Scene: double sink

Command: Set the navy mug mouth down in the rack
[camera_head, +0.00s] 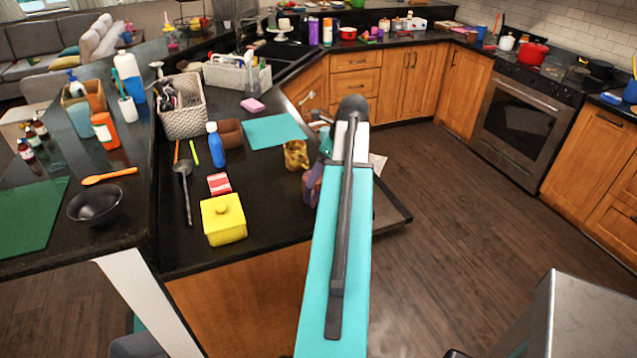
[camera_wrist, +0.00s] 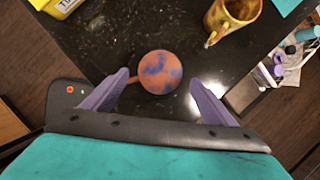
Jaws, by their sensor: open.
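In the wrist view a round, mug-like thing (camera_wrist: 160,72), blotched orange-brown and blue, stands on the dark counter with a handle-like bar at its left. No plainly navy mug shows; this may be it.
A mottled yellow mug (camera_head: 296,155) stands just beyond. A yellow lidded box (camera_head: 223,219), red-and-white sponge (camera_head: 219,184) and blue bottle (camera_head: 215,145) are to the left. A teal mat (camera_head: 273,131) lies behind. A tray-like edge (camera_head: 391,208) juts out right of my arm.

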